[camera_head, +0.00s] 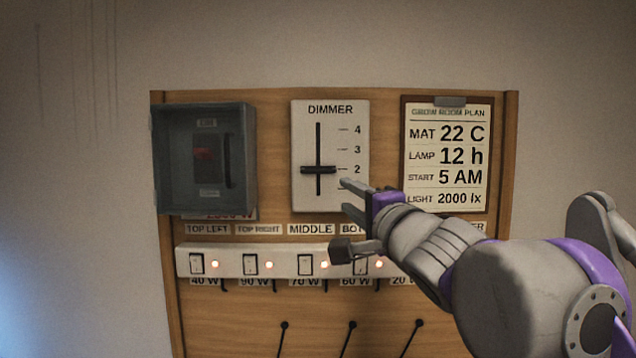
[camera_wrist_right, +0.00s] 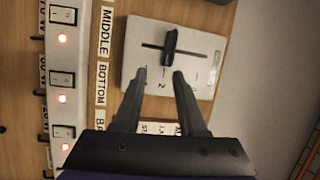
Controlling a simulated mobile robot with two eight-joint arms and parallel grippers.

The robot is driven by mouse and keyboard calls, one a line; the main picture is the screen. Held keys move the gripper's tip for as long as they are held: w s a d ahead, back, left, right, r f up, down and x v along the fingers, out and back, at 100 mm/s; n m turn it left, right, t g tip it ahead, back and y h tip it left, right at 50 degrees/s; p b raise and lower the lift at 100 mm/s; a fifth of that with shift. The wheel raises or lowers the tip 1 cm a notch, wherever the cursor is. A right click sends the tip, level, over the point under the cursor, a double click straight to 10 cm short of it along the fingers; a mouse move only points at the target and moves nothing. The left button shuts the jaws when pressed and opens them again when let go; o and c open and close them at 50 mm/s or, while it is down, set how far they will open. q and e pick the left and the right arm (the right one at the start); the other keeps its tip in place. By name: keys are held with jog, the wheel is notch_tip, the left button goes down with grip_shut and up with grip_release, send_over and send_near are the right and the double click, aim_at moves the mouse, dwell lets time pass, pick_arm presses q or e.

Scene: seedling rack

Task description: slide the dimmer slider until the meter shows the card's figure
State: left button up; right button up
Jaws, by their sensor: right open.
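The dimmer plate (camera_head: 302,150) is white, with a vertical slot and marks; 2, 3 and 4 are readable. Its black slider knob (camera_head: 318,170) sits about level with the 2 mark. The knob also shows in the right wrist view (camera_wrist_right: 170,46), just beyond the fingertips. My right gripper (camera_head: 346,196) is open, to the lower right of the knob and apart from it; in the wrist view its two fingers (camera_wrist_right: 160,75) point at the knob. The card (camera_head: 447,155) on a clipboard reads MAT 22 C, LAMP 12 h, START 5 AM, LIGHT 2000 lx. I see no light meter.
A dark, see-through covered box (camera_head: 203,160) is left of the dimmer. Below runs a white switch strip (camera_head: 230,262) with lit red lamps, partly hidden by my right arm. Several black levers or hooks (camera_head: 352,325) stand lower on the wooden board (camera_head: 275,190).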

aim_at(317, 172)
jog(key=shift+y, duration=0.6)
jog(key=p+x, duration=0.1)
jog(key=x, duration=0.2)
jog(key=a+r+p+x, duration=0.1)
jog(key=x, duration=0.3)
jog(key=s+r+p+x, duration=0.1)
jog(key=x, duration=0.2)
jog(key=shift+w+a, duration=0.25)
jog(key=shift+w+a+f, duration=0.1)
jog(key=shift+w+a, duration=0.1)
jog(key=shift+w, duration=0.25)
pick_arm(q)
jog(key=r, duration=0.1)
jog(key=w+r, duration=0.1)
jog(key=r, duration=0.1)
jog(key=w+r, duration=0.1)
jog(key=shift+a+r, duration=0.1)
jog(key=shift+r, duration=0.25)
pick_arm(e)
jog(key=shift+s, duration=0.1)
jog(key=shift+c, duration=0.9)
grip_shut()
